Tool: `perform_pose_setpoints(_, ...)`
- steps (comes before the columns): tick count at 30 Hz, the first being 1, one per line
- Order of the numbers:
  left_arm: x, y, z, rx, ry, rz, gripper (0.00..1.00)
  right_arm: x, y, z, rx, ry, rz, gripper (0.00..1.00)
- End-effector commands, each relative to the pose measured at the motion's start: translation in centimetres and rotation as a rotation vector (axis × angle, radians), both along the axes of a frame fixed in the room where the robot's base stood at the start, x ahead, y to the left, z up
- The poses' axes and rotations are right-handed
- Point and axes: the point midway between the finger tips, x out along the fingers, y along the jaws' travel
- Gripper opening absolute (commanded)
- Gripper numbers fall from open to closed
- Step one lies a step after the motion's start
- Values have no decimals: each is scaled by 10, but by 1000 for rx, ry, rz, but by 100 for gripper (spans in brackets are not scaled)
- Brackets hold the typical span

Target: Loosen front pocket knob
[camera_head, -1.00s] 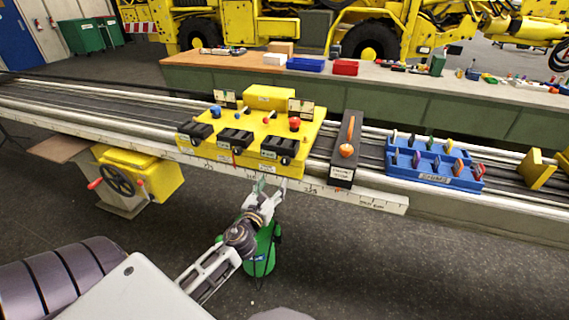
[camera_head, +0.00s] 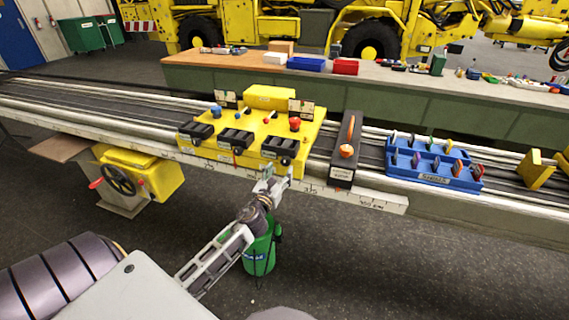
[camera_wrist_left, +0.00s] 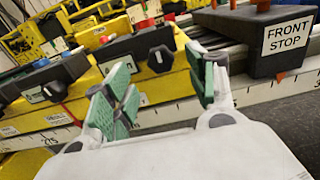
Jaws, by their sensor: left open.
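The yellow fixture (camera_head: 225,158) sits on the rail and has 3 black pockets along its near side. The right-hand pocket (camera_head: 277,146), nearest the front stop block, has a dark knob (camera_head: 285,161) on its near face. In the left wrist view this dark knob (camera_wrist_left: 160,59) shows beyond the gap between my fingers. My left gripper (camera_head: 274,182) is open and empty, just below and in front of that pocket. Its green finger pads show in the left wrist view (camera_wrist_left: 165,92), apart from the knob. My right gripper is out of view.
The dark front stop block (camera_head: 343,160) with an orange handle stands right of the fixture. A blue rack (camera_head: 430,172) of coloured pieces sits further right. A white ruler strip (camera_head: 375,199) runs along the rail's near edge. A green canister (camera_head: 258,256) stands below my arm.

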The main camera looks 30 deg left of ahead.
Motion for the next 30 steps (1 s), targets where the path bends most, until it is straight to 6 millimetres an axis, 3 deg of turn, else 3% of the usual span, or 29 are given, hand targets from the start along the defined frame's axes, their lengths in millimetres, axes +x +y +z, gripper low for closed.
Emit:
perform_pose_setpoints(21, 53, 13, 1, -2, -1, 1, 57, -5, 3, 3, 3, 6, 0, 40)
perform_pose_setpoints(30, 61, 15, 0, -1, 0, 0, 57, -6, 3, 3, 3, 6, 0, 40)
